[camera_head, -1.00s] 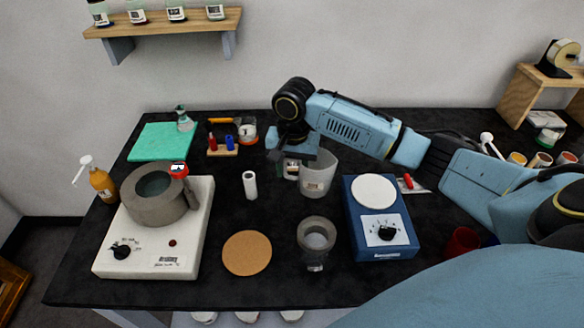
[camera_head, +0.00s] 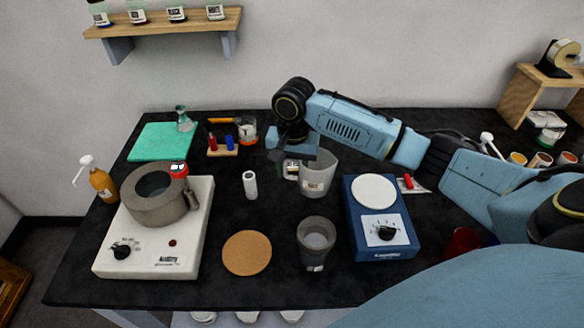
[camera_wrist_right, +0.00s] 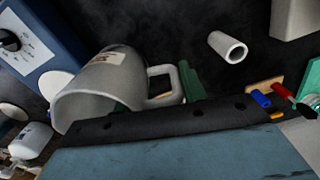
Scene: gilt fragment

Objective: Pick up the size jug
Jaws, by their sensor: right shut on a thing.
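The size jug (camera_head: 318,178) is a translucent grey jug with a pale label, on the black bench left of the blue hotplate. My right gripper (camera_head: 294,160) reaches down at the jug's left side and is shut on it, at the handle side. In the right wrist view the jug (camera_wrist_right: 98,85) appears tilted, with its handle toward the gripper. I cannot tell whether the jug's base touches the bench. My left gripper is not in view.
The blue hotplate (camera_head: 382,242) stands right of the jug, and a grey cup (camera_head: 316,250) stands in front. A white tube (camera_head: 250,185), a cork mat (camera_head: 247,253) and a white hotplate (camera_head: 150,257) bearing a grey pot (camera_head: 155,205) are to the left. A small rack (camera_head: 222,150) stands behind.

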